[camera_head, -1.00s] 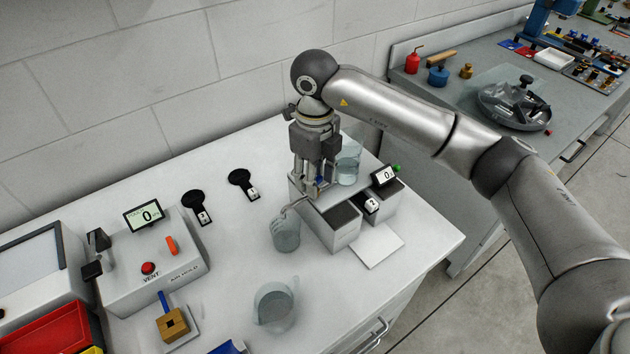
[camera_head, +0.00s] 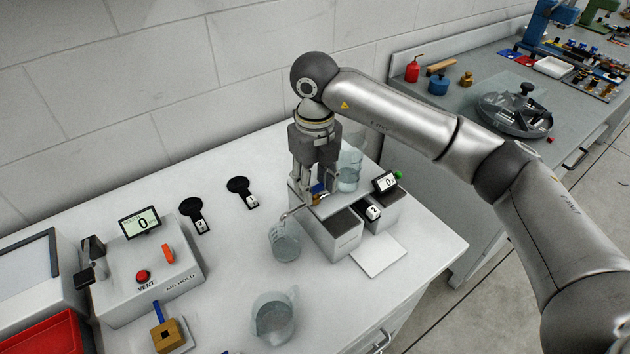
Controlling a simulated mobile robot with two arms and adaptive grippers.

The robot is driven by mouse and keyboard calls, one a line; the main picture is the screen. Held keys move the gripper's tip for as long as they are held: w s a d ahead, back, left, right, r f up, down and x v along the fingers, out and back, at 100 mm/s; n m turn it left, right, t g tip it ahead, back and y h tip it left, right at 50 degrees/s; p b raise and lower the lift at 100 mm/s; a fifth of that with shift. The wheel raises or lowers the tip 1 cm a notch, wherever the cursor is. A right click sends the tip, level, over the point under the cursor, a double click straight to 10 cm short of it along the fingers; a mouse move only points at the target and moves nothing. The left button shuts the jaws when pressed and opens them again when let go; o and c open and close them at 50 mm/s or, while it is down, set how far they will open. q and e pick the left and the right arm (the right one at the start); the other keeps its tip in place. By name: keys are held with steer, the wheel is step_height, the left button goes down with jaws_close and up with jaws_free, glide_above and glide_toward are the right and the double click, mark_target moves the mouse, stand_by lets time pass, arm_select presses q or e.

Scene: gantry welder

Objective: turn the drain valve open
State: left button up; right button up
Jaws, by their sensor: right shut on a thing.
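My right gripper (camera_head: 316,190) points down at the front left corner of the raised stand (camera_head: 340,204). It is shut on the small drain valve (camera_head: 317,188), of which a blue bit shows between the fingers. The fingers hide most of the valve, so its angle is hard to tell. A thin spout (camera_head: 292,212) comes out to the left below the gripper. A clear beaker (camera_head: 285,242) stands under the spout's end. A glass vessel (camera_head: 348,172) with some liquid stands on the stand, just right of the gripper. My left gripper is not in view.
A small display reading 0 (camera_head: 386,181) is at the stand's right. A clear jug (camera_head: 273,318) stands in front. A control box with a red button (camera_head: 143,276) is at the left.

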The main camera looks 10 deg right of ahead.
mark_target(315, 187)
steer(key=o, duration=1)
steer(key=shift+r, duration=0.15)
step_height(315, 187, up, 12)
steer(key=shift+f, duration=0.1)
